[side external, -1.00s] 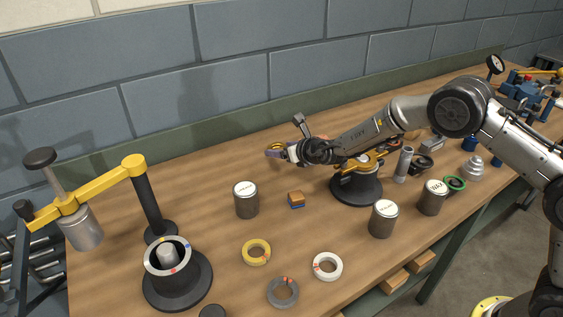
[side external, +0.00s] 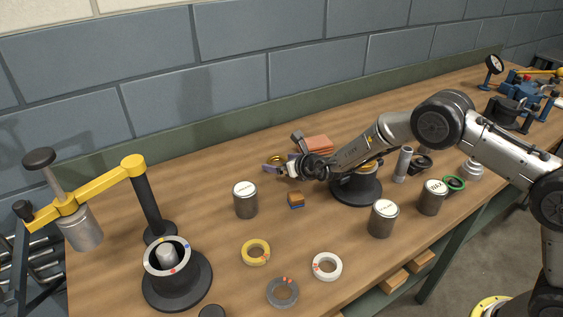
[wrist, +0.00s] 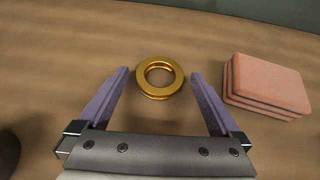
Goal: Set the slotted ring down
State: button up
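A gold ring (wrist: 160,79) lies flat on the wooden bench top in the wrist view, and it also shows in the side view (side external: 279,159). I cannot make out a slot in it. My gripper (wrist: 159,74) is open, with its two purple fingers spread on either side of the ring's near edge. A gap shows between the ring and each finger. In the side view my gripper (side external: 278,164) is low at the bench, behind the small can and the small orange-and-blue block.
A pink stack of pads (wrist: 265,85) lies right of the ring. A labelled can (side external: 246,200) and an orange-and-blue block (side external: 296,200) stand in front. Yellow (side external: 256,252), white (side external: 327,267) and grey (side external: 282,292) rings lie nearer. A yellow-armed press (side external: 105,183) stands left.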

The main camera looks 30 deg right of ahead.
jog(key=shift+r, duration=0.2)
jog(key=v, duration=0.4)
jog(key=shift+s+r, duration=0.15)
jog(key=shift+s, duration=0.05)
notch_tip(320, 180, up, 7)
jog(key=shift+s, duration=0.25)
jog(key=shift+r, duration=0.1)
